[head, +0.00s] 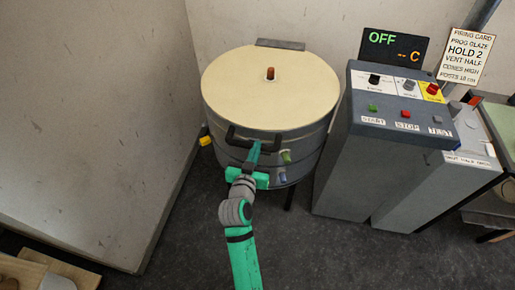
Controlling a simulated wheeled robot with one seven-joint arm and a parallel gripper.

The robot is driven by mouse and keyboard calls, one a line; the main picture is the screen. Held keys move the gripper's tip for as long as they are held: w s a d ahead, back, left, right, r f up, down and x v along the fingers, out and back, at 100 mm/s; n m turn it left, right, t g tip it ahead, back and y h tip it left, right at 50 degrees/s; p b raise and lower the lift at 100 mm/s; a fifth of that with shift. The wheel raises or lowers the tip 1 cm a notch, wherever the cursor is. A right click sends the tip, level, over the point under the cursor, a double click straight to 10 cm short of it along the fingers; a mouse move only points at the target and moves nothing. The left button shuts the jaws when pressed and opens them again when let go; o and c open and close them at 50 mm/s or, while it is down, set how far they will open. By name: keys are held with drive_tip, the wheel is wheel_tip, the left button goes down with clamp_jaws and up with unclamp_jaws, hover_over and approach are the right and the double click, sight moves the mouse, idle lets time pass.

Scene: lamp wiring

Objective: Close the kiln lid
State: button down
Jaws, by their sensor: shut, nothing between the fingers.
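The kiln (315,150) is a round grey drum standing near the back wall. Its cream lid (270,95) lies flat over the top, and no gap shows along the rim that I can see. A small brown plug (270,73) stands on the lid, and a dark hinge piece (280,44) is at its back edge. A dark handle (238,135) is on the front of the lid. My gripper (254,151) is shut and empty at the handle's front; whether it touches the handle I cannot tell.
A control box (395,125) with buttons and switches stands right of the kiln, below a display (394,48) reading OFF. A firing card (466,55) hangs at the right. A pale wall (90,110) closes off the left. Dark floor (330,250) is clear in front.

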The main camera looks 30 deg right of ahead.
drive_tip(key=f, duration=0.2)
drive_tip(key=shift+s+a+f, duration=0.1)
drive_tip(key=shift+a+f, duration=0.3)
wheel_tip(320, 180, up, 7)
drive_tip(key=f+v, duration=0.2)
drive_tip(key=v, duration=0.8)
drive_tip(key=shift+s, duration=0.25)
drive_tip(key=shift+d+r, duration=0.1)
drive_tip(key=shift+r, duration=0.05)
drive_tip(key=s+a+f+n+t+y, duration=0.2)
drive_tip(key=s+a+f+n+y, duration=0.45)
drive_tip(key=s+a+f, duration=0.55)
drive_tip(key=s+a+r+y, duration=0.1)
drive_tip(key=s+a, duration=0.1)
drive_tip(key=s, duration=0.6)
drive_tip(key=s+a+r+n+t+y, duration=0.1)
drive_tip(key=s+a+r+y, duration=0.1)
drive_tip(key=s, duration=0.6)
drive_tip(key=shift+s+a+r, duration=0.25)
drive_tip(key=shift+a+r, duration=0.1)
drive_tip(key=shift+a, duration=0.3)
